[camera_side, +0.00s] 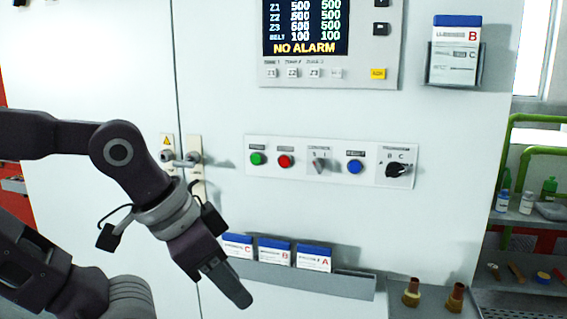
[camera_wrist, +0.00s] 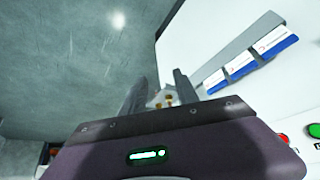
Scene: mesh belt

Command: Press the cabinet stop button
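A red button (camera_side: 285,161) sits on the white control strip of the cabinet, between a green button (camera_side: 258,159) and a rotary switch (camera_side: 319,166). Its label is too small to read. The red button also shows at the right edge of the wrist view (camera_wrist: 283,138), beside the green one. My gripper (camera_side: 236,288) points downward, lower left of the red button and apart from it, in front of the card holder. In the wrist view my gripper (camera_wrist: 157,95) has its two fingers apart with nothing held between them.
A blue button (camera_side: 355,167) and black selector knob (camera_side: 397,170) continue the strip. A display panel (camera_side: 307,25) is above. A holder with several cards (camera_side: 345,284) projects below. Door handles (camera_side: 180,158) stick out left. Brass fittings (camera_side: 411,292) stand lower right.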

